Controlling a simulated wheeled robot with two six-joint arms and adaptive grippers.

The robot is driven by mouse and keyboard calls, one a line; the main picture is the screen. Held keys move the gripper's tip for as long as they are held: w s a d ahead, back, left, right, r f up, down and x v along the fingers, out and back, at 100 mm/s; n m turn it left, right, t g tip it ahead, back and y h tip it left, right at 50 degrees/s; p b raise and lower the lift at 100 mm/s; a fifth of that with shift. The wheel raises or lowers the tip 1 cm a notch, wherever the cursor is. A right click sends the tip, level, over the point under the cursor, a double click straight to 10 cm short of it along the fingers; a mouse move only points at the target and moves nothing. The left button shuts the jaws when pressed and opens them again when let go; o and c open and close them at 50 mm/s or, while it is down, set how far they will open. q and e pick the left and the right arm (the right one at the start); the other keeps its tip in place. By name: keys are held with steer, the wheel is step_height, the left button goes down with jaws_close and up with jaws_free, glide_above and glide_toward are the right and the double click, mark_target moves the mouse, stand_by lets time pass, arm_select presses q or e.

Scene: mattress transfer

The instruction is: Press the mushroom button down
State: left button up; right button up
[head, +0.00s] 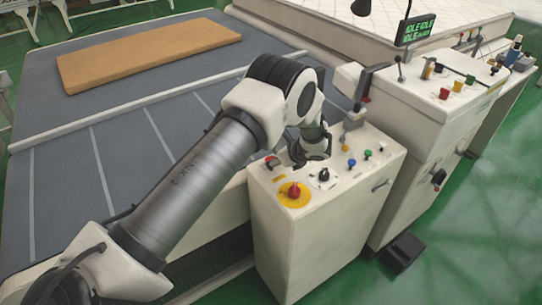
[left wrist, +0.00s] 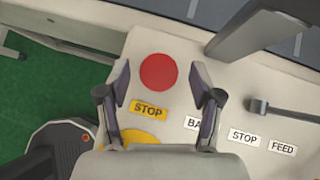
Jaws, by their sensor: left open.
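A red mushroom button (head: 272,161) sits at the back left of the white control box (head: 290,250), behind a yellow label. In the left wrist view a large round red button (left wrist: 158,71) shows above a yellow STOP label (left wrist: 149,110), apparently the same one. A second red button (head: 294,192) stands on a yellow disc near the box's front left. My left gripper (head: 305,158) is low over the box top. In the wrist view its open, empty fingers (left wrist: 160,85) flank the red button on either side. Contact cannot be told. My right gripper is not in view.
A black selector knob (head: 323,175) and blue, green and white buttons lie to the right on the box. A tan mattress (head: 150,55) lies on the grey conveyor (head: 60,125).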

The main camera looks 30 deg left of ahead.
arm_select(q)
steer(key=shift+x, duration=1)
steer(key=shift+s+r, duration=0.1)
steer(key=shift+r, duration=0.1)
steer(key=shift+d+r, duration=0.1)
steer(key=shift+d, duration=0.1)
steer(key=c, duration=0.5)
jaws_close()
steer(key=f+b, duration=0.2)
steer(key=shift+b, duration=0.3)
steer(key=shift+r, duration=0.25)
steer(key=o, duration=0.5)
jaws_free()
steer(key=shift+a+f, duration=0.1)
steer(key=shift+a, duration=0.1)
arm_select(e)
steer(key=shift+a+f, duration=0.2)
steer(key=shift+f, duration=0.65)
